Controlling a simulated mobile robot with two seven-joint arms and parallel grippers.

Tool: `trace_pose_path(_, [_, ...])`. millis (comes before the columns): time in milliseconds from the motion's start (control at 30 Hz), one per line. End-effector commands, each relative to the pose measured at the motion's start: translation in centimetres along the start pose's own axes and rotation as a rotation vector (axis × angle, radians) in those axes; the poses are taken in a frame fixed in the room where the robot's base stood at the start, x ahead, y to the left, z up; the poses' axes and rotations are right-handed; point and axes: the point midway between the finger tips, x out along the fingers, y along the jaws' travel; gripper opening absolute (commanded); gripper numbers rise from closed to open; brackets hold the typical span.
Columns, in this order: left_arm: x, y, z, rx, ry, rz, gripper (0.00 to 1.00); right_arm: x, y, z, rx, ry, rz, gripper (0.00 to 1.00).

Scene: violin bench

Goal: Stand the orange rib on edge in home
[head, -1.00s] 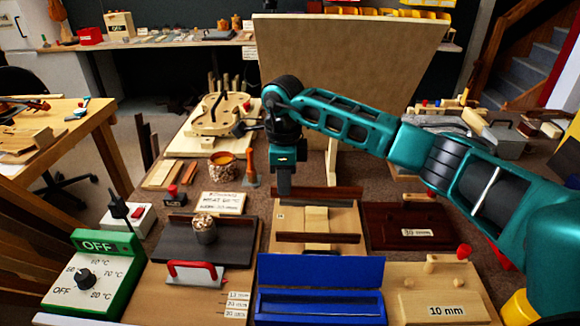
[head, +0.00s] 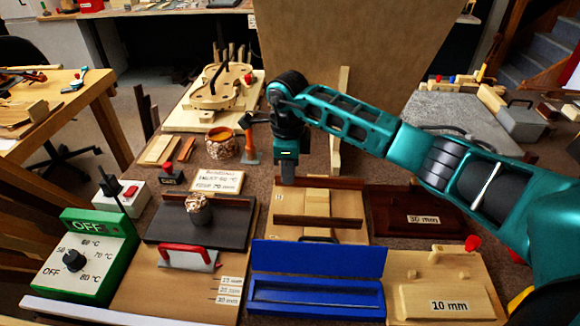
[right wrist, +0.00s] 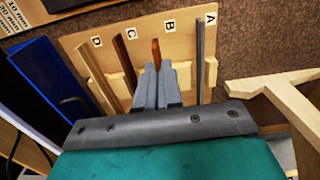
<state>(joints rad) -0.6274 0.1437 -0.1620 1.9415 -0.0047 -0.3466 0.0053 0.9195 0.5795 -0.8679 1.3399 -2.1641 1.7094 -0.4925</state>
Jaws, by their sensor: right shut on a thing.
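The orange rib (right wrist: 156,50) shows in the right wrist view as a short orange strip beyond my fingertips, below the letter B on the rack board (right wrist: 180,30). My right gripper (right wrist: 157,72) is shut on it, and the fingers hide most of it. A grey strip (right wrist: 200,55) stands by A, a dark brown strip (right wrist: 126,62) by C and a pale strip (right wrist: 98,75) by D. In the head view my right gripper (head: 287,178) points down at the board's left part; the orange rib cannot be made out there. My left gripper is out of view.
A blue open case (head: 316,262) stands in front of the board. An orange-handled tool (head: 250,145) stands close left of my arm.

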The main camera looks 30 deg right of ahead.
Motion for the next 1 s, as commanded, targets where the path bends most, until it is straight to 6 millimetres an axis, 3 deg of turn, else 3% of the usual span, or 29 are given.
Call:
trace_pose_path(167, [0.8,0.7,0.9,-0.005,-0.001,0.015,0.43,2.3,0.3,0.4,-0.003,-0.001,0.002,0.0])
trace_pose_path(500, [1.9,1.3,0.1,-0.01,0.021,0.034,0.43,5.4,0.2,-0.4,0.003,0.0,0.0,0.0])
trace_pose_path(933, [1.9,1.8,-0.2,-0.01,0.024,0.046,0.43,6.1,0.2,-0.7,0.005,0.0,0.0,0.0])
trace_pose_path(1000, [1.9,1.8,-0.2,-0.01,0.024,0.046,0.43,6.1,0.2,-0.7,0.005,0.0,0.0,0.1])
